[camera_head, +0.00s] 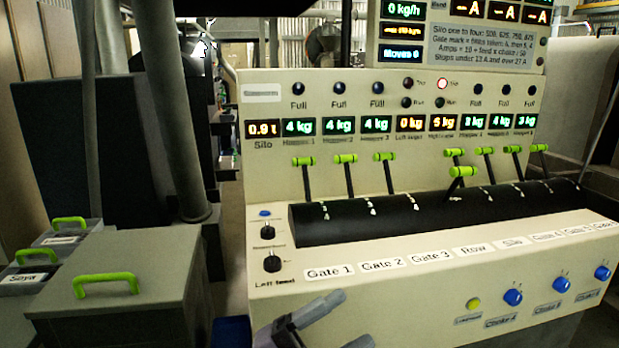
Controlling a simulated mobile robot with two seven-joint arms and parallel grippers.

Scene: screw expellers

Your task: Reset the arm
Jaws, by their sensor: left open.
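My left gripper (356,318) shows at the bottom edge, in front of the console's lower front panel, below the Gate 1 and Gate 2 labels. Its grey fingers are apart and nothing is seen between them. Part of it is cut off by the frame edge. The beige control console (262,205) fills the middle and right. Several levers with green handles, such as the Gate 1 lever (303,161), rise from its black curved panel (400,215). My right gripper does not show.
Blue knobs (513,297) and a yellow-green button (474,304) sit on the console's front. A red lamp (442,83) is lit above the displays. At left stand a large green-handled box (120,265), smaller lidded bins and a grey pipe (170,110).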

